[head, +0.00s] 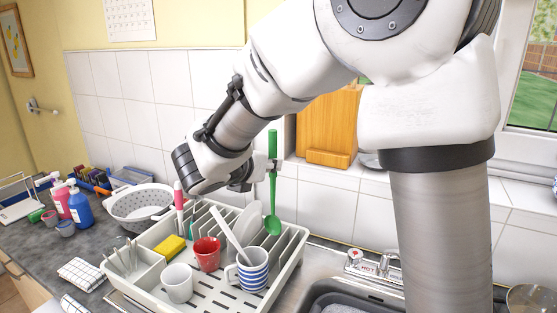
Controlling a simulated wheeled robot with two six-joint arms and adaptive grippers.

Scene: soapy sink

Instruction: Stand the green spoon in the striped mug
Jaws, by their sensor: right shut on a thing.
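The green spoon (273,185) hangs upright with its bowl down, above the back right of the dish rack. My right gripper (269,168) is shut on its handle. The blue-and-white striped mug (254,271) stands upright in the rack, below and slightly left of the spoon, nearer the camera. A white utensil (229,234) leans out of the striped mug to the upper left. The spoon's bowl is apart from the mug. My left gripper is not in the view.
The rack (289,271) also holds a red mug (207,254), a white mug (177,283), a yellow sponge (169,246), plates (250,217) and cutlery. A colander (140,204) and bottles stand at left. The sink (350,296) and tap (375,266) are at right.

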